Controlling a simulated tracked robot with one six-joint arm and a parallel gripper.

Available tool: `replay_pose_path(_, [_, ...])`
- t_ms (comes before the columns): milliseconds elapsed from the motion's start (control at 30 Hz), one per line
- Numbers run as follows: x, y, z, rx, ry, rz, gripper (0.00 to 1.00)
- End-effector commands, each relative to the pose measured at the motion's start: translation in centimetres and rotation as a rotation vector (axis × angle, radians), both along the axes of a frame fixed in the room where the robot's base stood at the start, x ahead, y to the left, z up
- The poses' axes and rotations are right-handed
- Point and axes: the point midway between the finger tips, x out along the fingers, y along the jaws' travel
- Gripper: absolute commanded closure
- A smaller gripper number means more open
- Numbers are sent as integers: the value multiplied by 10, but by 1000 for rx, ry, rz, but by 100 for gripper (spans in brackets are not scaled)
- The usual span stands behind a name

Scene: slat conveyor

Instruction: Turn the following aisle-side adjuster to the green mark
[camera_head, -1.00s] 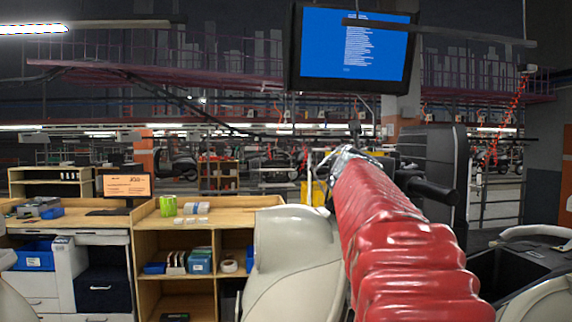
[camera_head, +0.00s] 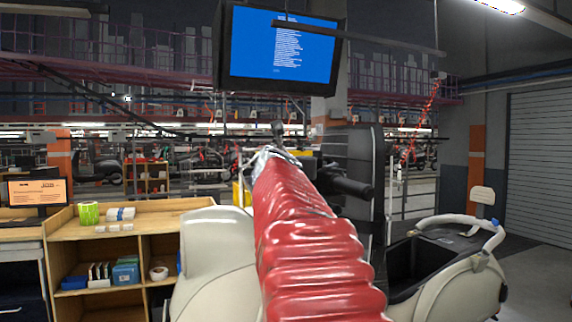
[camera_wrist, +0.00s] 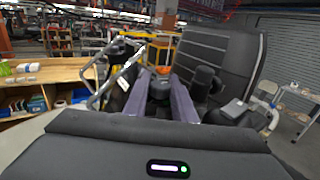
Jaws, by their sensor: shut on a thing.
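My gripper (camera_wrist: 165,100) shows in the wrist view with its two purple-grey fingers shut on a dark, rounded piece (camera_wrist: 160,88) between them. I cannot tell for sure whether this piece is the adjuster. No green mark can be made out near it. In the head view my red-sleeved arm reaches forward past a cream scooter body (camera_head: 215,262), and the fingertips are hidden behind its far end. A black handle-like part (camera_head: 345,184) sticks out to the right of the arm end.
A large dark ribbed panel (camera_head: 355,160) stands just beyond the arm; it is close on the right in the wrist view (camera_wrist: 220,60). Another cream scooter (camera_head: 455,285) is at right. A wooden shelf unit (camera_head: 100,236) is at left. Grey floor is open at far right.

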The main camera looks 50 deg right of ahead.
Motion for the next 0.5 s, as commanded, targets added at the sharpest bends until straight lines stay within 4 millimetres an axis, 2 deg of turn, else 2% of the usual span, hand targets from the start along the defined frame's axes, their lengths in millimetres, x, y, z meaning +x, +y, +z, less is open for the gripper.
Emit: replay_pose_path(500, [5,0,1,0,-2,-41,99])
